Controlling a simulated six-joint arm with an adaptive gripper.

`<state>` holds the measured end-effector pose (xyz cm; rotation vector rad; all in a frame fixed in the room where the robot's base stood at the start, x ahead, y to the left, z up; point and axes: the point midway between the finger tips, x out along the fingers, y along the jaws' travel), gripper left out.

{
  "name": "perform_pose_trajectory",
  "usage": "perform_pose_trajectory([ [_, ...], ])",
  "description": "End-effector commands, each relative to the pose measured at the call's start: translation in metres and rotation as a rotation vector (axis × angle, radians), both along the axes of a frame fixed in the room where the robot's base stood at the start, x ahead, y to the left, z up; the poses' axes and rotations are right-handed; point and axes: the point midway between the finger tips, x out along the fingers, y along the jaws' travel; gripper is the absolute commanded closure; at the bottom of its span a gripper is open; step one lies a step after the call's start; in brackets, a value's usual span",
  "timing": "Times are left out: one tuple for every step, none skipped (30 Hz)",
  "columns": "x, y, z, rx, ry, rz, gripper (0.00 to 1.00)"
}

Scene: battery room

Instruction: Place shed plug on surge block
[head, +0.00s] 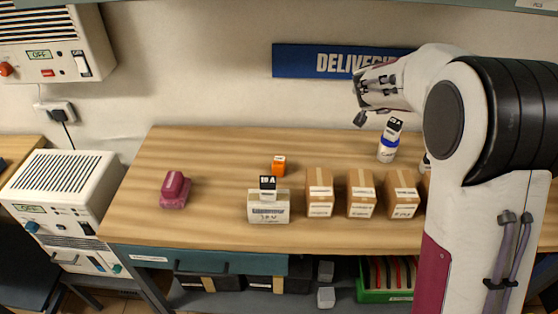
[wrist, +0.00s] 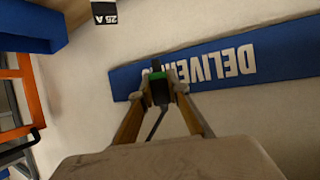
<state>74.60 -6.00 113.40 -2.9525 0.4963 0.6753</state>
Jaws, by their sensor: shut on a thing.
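My gripper (head: 360,104) is raised in front of the back wall, above the right half of the bench. In the wrist view its fingers (wrist: 160,82) close on a small dark thing (wrist: 160,94) with a green edge. I cannot read a name on it, so I cannot tell if it is the shed plug. No block reads clearly as the surge block. Several brown labelled boxes (head: 319,197) stand in a row at the bench front. Their labels are too small to read. My arm hides part of the right end.
A white block (head: 268,213) carries a black-and-white piece (head: 268,183). An orange block (head: 279,163) stands behind, a maroon one (head: 174,187) to the left. A blue-and-white cylinder (head: 388,151) stands below my gripper. The bench's left rear (head: 205,150) is clear.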

Motion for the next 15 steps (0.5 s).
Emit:
perform_pose_trajectory([
  [-0.003, 0.001, -0.003, -0.001, 0.001, 0.009, 1.0],
  [-0.004, 0.002, -0.004, -0.001, 0.002, 0.015, 1.0],
  [-0.006, 0.003, -0.006, -0.001, 0.002, 0.022, 1.0],
  [-0.007, 0.004, -0.007, 0.0, 0.002, 0.026, 1.0],
  [-0.009, 0.005, -0.008, 0.0, 0.002, 0.03, 1.0],
  [-0.011, 0.006, -0.011, 0.0, 0.002, 0.037, 1.0],
  [-0.012, 0.007, -0.012, -0.001, 0.002, 0.043, 1.0],
  [-0.013, 0.008, -0.012, -0.001, 0.002, 0.047, 1.0],
  [-0.015, 0.009, -0.014, 0.0, 0.001, 0.054, 1.0],
  [-0.016, 0.01, -0.015, -0.001, 0.002, 0.059, 1.0],
  [-0.018, 0.011, -0.017, -0.001, 0.001, 0.064, 1.0],
  [-0.019, 0.012, -0.018, 0.0, 0.001, 0.07, 1.0],
  [-0.02, 0.013, -0.019, -0.001, 0.001, 0.075, 1.0],
  [-0.022, 0.014, -0.021, -0.002, 0.002, 0.081, 1.0],
  [-0.023, 0.016, -0.022, -0.002, 0.002, 0.088, 1.0],
])
